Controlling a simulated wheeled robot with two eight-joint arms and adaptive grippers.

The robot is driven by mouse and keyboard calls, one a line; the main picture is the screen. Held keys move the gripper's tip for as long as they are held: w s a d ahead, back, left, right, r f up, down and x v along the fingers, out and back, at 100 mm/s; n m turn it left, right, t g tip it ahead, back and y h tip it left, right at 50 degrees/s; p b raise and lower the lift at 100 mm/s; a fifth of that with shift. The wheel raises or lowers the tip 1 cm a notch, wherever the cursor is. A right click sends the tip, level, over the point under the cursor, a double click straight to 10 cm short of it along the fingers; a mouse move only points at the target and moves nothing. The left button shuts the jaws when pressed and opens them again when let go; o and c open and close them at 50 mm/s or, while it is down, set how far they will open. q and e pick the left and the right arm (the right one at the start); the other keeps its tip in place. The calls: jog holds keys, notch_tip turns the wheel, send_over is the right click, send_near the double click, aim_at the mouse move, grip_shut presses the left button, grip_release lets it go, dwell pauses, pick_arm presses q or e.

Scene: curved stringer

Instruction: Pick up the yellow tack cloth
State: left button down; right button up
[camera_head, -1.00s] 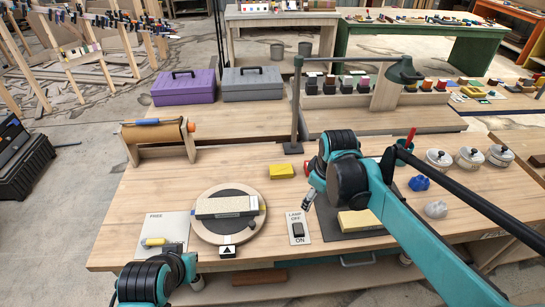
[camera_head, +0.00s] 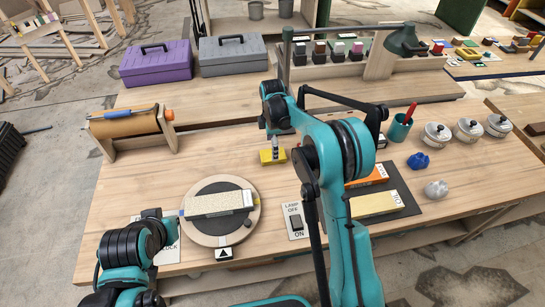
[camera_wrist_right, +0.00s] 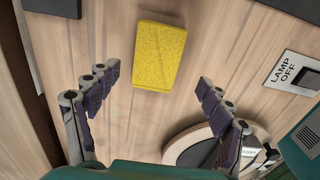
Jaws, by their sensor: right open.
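The yellow tack cloth (camera_head: 266,158) lies flat on the wooden workbench, left of the arm link of my right arm. It shows as a yellow rectangular block in the right wrist view (camera_wrist_right: 160,55). My right gripper (camera_head: 274,138) is over it in the head view. In the right wrist view the right gripper (camera_wrist_right: 155,82) has its two fingers spread wide, with the cloth beyond the fingertips and nothing held. My left gripper (camera_head: 152,214) is at the lower left, beside the turntable; its fingers are too small to tell.
A round turntable (camera_head: 247,228) with a pale block stands front left. A lamp switch plate (camera_head: 294,220) is near the cloth. A paper roll stand (camera_head: 130,128) is at left. A dark mat (camera_head: 403,196), cup (camera_head: 399,130) and lidded jars (camera_head: 437,136) are at right. Bare wood surrounds the cloth.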

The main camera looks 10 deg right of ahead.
jog(key=f, duration=0.1)
jog(key=f+b, duration=0.1)
jog(key=f, duration=0.1)
jog(key=f+b, duration=0.1)
jog(key=shift+w+d+f, duration=0.2)
jog(key=shift+w+f, duration=0.05)
jog(key=shift+f, duration=0.1)
jog(key=shift+r, duration=0.1)
jog(key=c, duration=1.2)
jog(key=shift+c, duration=0.2)
notch_tip(320, 180, up, 4)
jog(key=shift+r+p, duration=0.1)
jog(key=shift+p, duration=1)
jog(key=s+d+r+p, duration=0.3)
jog(key=s+d+r, duration=0.3)
jog(key=d, duration=0.3)
jog(key=shift+s+d+r, duration=0.15)
jog(key=shift+s+r, duration=0.25)
jog(key=shift+s, duration=0.15)
